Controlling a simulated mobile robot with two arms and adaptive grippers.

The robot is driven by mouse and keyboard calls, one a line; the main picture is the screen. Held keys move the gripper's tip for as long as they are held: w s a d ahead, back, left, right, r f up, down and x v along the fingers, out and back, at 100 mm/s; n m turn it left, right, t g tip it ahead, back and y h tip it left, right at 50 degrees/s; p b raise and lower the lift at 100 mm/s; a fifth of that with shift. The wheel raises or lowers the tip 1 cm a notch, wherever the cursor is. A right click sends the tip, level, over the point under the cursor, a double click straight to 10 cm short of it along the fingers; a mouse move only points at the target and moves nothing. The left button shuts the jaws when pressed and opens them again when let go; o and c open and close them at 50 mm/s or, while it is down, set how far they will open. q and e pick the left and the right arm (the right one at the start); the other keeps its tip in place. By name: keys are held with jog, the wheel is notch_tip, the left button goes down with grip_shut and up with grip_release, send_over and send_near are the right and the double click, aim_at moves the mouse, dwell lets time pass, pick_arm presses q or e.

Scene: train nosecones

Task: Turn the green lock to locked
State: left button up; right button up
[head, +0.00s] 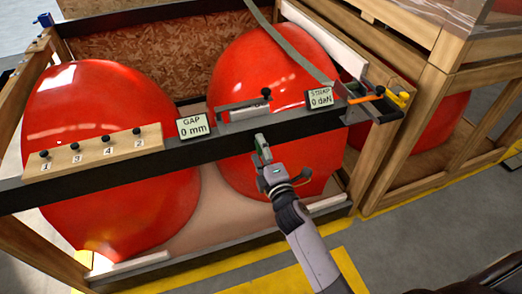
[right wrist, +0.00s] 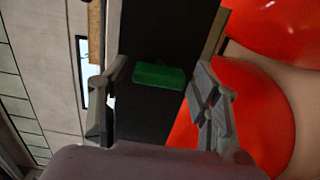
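The green lock (right wrist: 158,75) is a small green block on the dark beam (right wrist: 150,30), seen in the right wrist view. It lies between the two fingers of my right gripper (right wrist: 160,95), near their tips, with a gap on the left and almost none on the right. In the head view my right gripper (head: 262,143) is at the front black beam (head: 240,135), and a bit of green shows at its fingers. Its fingers are apart. I cannot tell whether a finger touches the lock. My left gripper is out of view.
Two large red nosecones (head: 95,110) stand in the wooden crate behind and below the beam. The beam carries a numbered peg board (head: 92,155), a GAP display (head: 193,126) and a STRAP display (head: 319,98). A strap (head: 290,50) runs to a ratchet at right.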

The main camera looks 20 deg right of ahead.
jog(key=shift+o, duration=0.3)
jog(key=s, duration=1.2)
jog(key=shift+d, duration=0.2)
jog(key=s+f+m+g, duration=0.3)
jog(key=s+f, duration=0.1)
jog(key=f, duration=0.7)
jog(key=s+a+f+m+g, duration=0.1)
jog(key=s+f+m+g, duration=0.2)
jog(key=f, duration=0.9)
jog(key=s+f+m+g, duration=0.2)
jog(key=s+f+g, duration=0.15)
jog(key=f, duration=0.75)
jog(key=s+d+f+m+g, duration=0.2)
jog(key=s+f, duration=0.3)
jog(key=s, duration=0.4)
jog(key=s+d+f+m+g, duration=0.2)
jog(key=s+f, duration=0.4)
jog(key=s, duration=0.3)
jog(key=s+d+f+m+g, duration=0.3)
jog(key=s+f, duration=0.3)
jog(key=s, duration=0.4)
jog(key=shift+m+h, duration=0.3)
jog(key=shift+m, duration=0.1)
jog(key=shift+g, duration=0.25)
